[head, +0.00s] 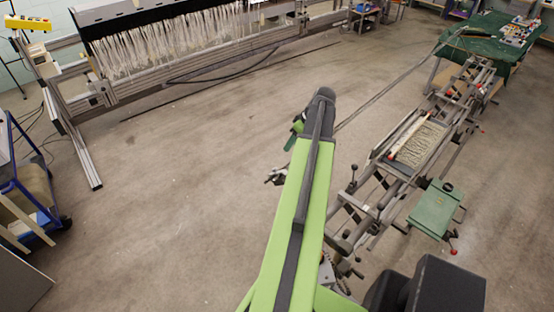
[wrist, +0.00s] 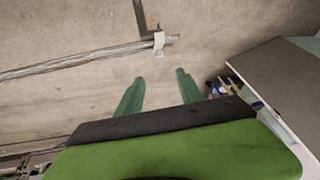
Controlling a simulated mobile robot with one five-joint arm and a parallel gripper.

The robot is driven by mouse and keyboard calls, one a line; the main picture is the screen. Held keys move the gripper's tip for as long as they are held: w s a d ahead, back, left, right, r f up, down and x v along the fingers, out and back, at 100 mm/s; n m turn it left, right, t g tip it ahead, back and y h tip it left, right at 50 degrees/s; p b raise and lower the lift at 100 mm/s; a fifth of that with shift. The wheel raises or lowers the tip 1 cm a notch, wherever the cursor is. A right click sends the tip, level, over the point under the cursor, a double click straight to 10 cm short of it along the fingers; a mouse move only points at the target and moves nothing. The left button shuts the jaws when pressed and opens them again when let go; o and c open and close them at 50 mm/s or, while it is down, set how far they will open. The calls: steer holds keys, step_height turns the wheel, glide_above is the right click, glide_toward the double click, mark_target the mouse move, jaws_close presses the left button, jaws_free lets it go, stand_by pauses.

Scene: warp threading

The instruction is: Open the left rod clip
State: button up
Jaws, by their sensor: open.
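In the wrist view, a grey metal rod (wrist: 75,60) runs from the left edge to just above my fingers. A small pale clip (wrist: 159,43) sits around the rod near its right end. Whether the clip is open or closed, I cannot tell. My gripper (wrist: 159,76) is open, its two green fingers apart with nothing between them. The clip appears beyond the fingertips, roughly in line with the gap, and apart from them. In the head view my own green arm covers the middle, and I cannot make out the clip.
A long frame with white hanging threads (head: 165,40) stands at the back left. A grey metal rack (head: 375,185) with a green box (head: 436,208) is on the right. A blue cart (head: 22,185) stands at the left edge. The floor between is mostly clear.

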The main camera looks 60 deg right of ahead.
mark_target(276, 168)
steer(key=b+x, duration=1.6)
steer(key=x, duration=0.1)
steer(key=shift+f, duration=0.2)
jaws_close()
stand_by(0.7)
